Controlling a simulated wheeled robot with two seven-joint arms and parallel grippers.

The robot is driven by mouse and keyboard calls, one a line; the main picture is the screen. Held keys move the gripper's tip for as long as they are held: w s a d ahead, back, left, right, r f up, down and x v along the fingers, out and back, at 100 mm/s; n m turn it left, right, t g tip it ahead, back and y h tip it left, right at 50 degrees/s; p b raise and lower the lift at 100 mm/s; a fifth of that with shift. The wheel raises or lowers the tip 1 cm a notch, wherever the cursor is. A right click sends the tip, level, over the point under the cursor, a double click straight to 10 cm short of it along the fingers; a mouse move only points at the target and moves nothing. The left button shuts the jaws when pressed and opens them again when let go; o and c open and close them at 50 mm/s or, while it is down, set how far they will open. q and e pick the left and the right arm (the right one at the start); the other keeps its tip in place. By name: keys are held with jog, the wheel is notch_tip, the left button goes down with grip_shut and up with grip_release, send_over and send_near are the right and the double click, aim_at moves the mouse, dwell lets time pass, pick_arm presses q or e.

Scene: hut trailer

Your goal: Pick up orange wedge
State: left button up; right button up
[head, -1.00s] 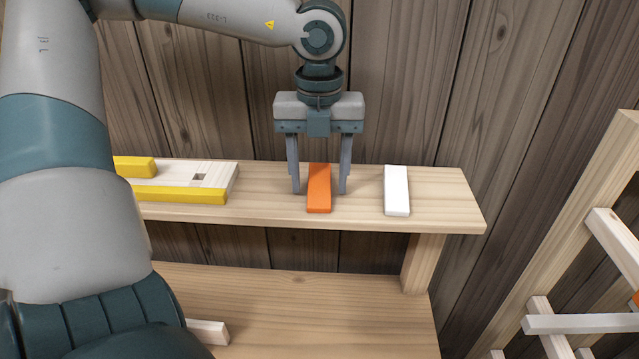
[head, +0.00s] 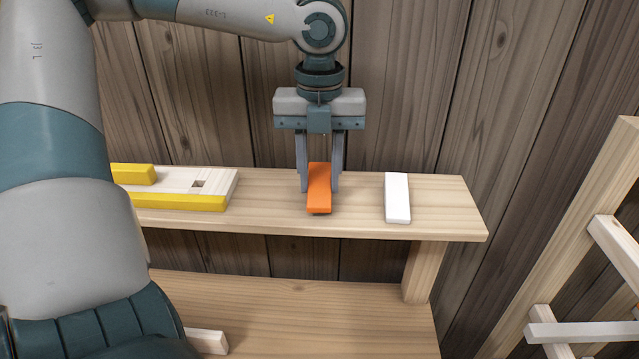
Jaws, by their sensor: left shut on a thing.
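The orange wedge (head: 319,190) is a flat, bright orange block in the middle of the head view, above the wooden shelf (head: 270,215). My left gripper (head: 319,187) points down with one finger on each side of the wedge and is shut on it. A dark shadow shows under the wedge's near end, so that end looks slightly raised off the shelf. The far end of the wedge lies between the fingers. My right gripper is not in view.
A white block (head: 397,198) lies on the shelf to the right of the wedge. A pale board with yellow strips (head: 180,201) lies to the left. A plank wall (head: 400,90) stands close behind. A lower wooden surface (head: 300,310) is below, and a wooden frame (head: 570,220) stands at right.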

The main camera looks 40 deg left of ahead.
aim_at(320, 184)
pick_arm(q)
notch_tip(320, 184, up, 16)
jog(key=b, duration=0.4)
jog(key=shift+r, duration=0.25)
